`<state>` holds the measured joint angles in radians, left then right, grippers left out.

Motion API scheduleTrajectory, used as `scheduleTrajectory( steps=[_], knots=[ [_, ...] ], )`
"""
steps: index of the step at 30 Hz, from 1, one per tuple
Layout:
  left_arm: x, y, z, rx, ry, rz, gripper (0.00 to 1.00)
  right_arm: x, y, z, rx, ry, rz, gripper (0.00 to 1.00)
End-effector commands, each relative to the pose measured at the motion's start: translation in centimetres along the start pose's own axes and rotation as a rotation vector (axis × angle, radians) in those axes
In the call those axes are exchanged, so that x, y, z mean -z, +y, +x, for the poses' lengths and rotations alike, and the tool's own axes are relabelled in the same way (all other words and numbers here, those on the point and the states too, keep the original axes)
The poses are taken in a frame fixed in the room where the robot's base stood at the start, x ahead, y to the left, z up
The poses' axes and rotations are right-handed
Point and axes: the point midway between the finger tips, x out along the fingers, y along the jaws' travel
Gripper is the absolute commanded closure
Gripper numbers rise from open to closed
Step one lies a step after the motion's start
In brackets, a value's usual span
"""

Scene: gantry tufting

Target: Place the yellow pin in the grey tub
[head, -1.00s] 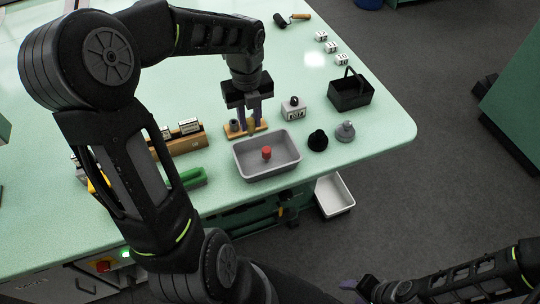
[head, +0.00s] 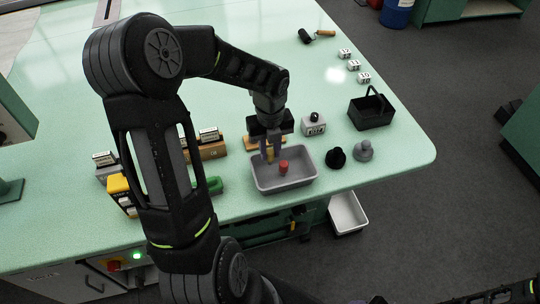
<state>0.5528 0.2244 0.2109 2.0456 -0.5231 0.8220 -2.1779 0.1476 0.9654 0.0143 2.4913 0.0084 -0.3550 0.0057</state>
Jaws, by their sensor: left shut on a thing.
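The grey tub (head: 258,182) stands near the front edge of the green table, with a red pin (head: 284,167) upright inside it. My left gripper (head: 271,155) points down over the tub's back left part. It is shut on the yellow pin (head: 270,154), which shows small between the fingers. The fingers partly hide the pin, and I cannot tell whether it touches the tub floor. Only a fingertip of my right gripper (head: 376,300) shows at the bottom edge, so its opening is hidden.
A wooden block (head: 249,142) stands just behind the tub. A grey counter box (head: 313,126), a black knob (head: 336,157) and a grey knob (head: 364,151) stand to the right, near a black basket (head: 371,112). A white bin (head: 347,213) sits below the table edge.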

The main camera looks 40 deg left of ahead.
Motion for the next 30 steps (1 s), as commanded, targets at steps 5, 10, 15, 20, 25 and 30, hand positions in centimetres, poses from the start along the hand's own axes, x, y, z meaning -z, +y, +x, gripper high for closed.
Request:
scheduleTrajectory(
  steps=[5,10,15,20,25,30],
  knots=[
    [0.1,0.1,2.5,-0.002,0.003,0.001,1.0,0.0,-0.1,-0.2,-0.001,-0.001,0.0,0.5],
    [0.0,0.0,3.0,0.0,0.001,-0.001,1.0,0.0,-0.1,-0.2,-0.001,-0.001,0.001,0.5],
    [0.1,0.0,3.0,0.0,0.001,-0.001,0.71,0.0,0.0,-0.2,-0.001,-0.001,0.001,0.5],
    [0.1,0.0,3.0,0.0,0.001,0.0,0.58,0.0,-0.1,-0.2,-0.001,-0.001,0.0,0.5],
    [0.0,0.0,2.9,0.0,0.001,-0.001,0.55,0.0,-0.1,-0.2,-0.001,-0.001,0.001,0.5],
    [0.0,0.0,2.8,0.0,0.0,0.0,0.55,0.0,-0.1,-0.2,-0.001,-0.001,0.0,0.5]
  ],
)
